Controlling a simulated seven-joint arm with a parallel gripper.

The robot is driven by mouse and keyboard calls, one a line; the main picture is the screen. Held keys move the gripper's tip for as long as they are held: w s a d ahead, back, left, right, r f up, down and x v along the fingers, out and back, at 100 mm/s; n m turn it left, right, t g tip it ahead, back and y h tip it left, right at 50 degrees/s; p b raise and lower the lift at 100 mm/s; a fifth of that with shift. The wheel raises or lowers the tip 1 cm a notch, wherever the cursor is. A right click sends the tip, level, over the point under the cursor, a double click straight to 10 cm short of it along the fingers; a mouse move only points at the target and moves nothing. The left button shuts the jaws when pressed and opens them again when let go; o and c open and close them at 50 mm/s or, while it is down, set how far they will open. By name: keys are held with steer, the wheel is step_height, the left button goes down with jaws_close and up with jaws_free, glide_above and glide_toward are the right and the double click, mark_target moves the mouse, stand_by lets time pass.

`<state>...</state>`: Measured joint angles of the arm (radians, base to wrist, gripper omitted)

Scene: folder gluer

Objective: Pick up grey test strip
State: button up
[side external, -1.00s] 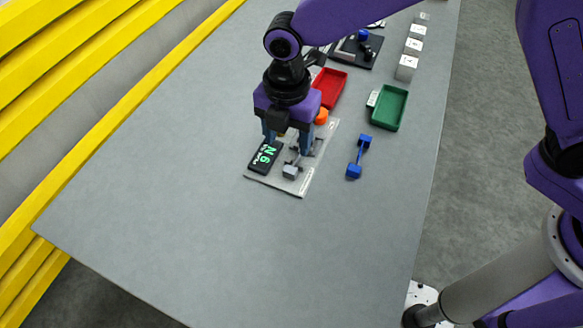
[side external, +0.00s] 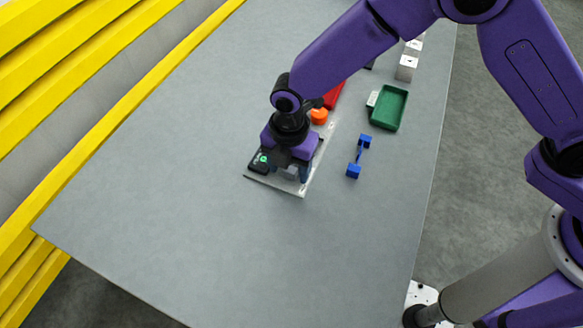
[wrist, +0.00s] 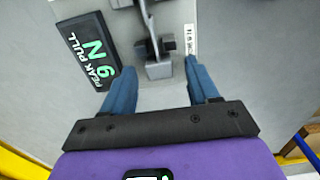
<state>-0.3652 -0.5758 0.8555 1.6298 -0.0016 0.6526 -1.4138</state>
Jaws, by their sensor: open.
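The grey test strip (wrist: 158,70) shows in the wrist view as a grey end block on a light fixture plate, with a narrow part running up the picture past dark clamp parts (wrist: 142,48). My gripper (wrist: 161,88) is open, its two blue fingers apart on either side of the strip's near end, with no contact visible. In the side view my gripper (side external: 290,176) is low over the fixture plate (side external: 285,187) and hides most of the strip. A black display (wrist: 88,50) reading "PEAK PULL" and 6 N lies left of the strip.
A blue strip with block ends (side external: 359,157) lies right of the plate. A green tray (side external: 389,108) and partly hidden red tray (side external: 334,96) are farther back, with an orange object (side external: 319,116) near the plate. The near table (side external: 200,240) is clear.

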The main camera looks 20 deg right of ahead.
jaws_close()
steer(key=shift+r, duration=0.15)
